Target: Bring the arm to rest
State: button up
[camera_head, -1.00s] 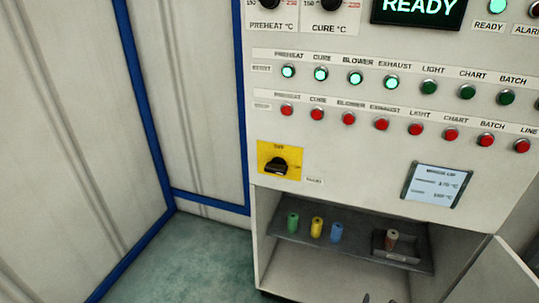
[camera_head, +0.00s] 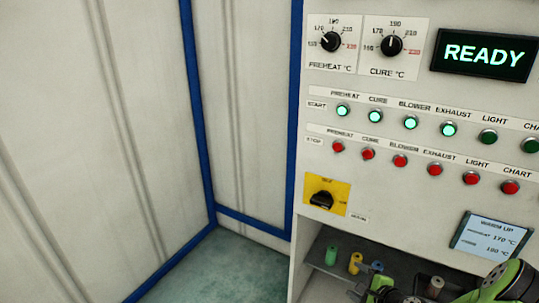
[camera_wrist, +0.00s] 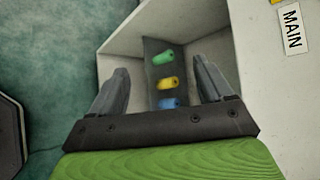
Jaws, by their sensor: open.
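My gripper (camera_wrist: 160,68) is open and empty in the wrist view, its two dark fingers spread apart. It faces the open lower compartment of the white control cabinet, with the shelf (camera_wrist: 152,98) between the fingers in the picture. In the head view, part of my green and black arm shows at the lower right, in front of the compartment.
The cabinet panel carries a READY display (camera_head: 484,54), lit green buttons, red buttons, two dials and a yellow-plated black switch (camera_head: 322,200). Blue-framed white walls (camera_head: 90,130) close the left. Green floor (camera_head: 222,268) is bare between them.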

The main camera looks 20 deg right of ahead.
jog(key=s+a+r+n+g+p, duration=0.2)
jog(key=a+r+n+g, duration=0.1)
jog(key=a+r+n, duration=0.6)
jog(key=s+a+r+n+g+p, duration=0.2)
jog(key=a+r+n+g, duration=0.2)
jog(key=a+r+n, duration=0.45)
jog(key=s+a+r+n+h+p, duration=0.1)
jog(key=s+a+r+n, duration=0.4)
jog(key=s+r, duration=0.9)
jog(key=s+a+p, duration=0.1)
jog(key=s, duration=0.2)
jog(key=shift+a+r+t, duration=0.2)
jog(key=shift+r+t, duration=0.1)
jog(key=shift+r, duration=0.1)
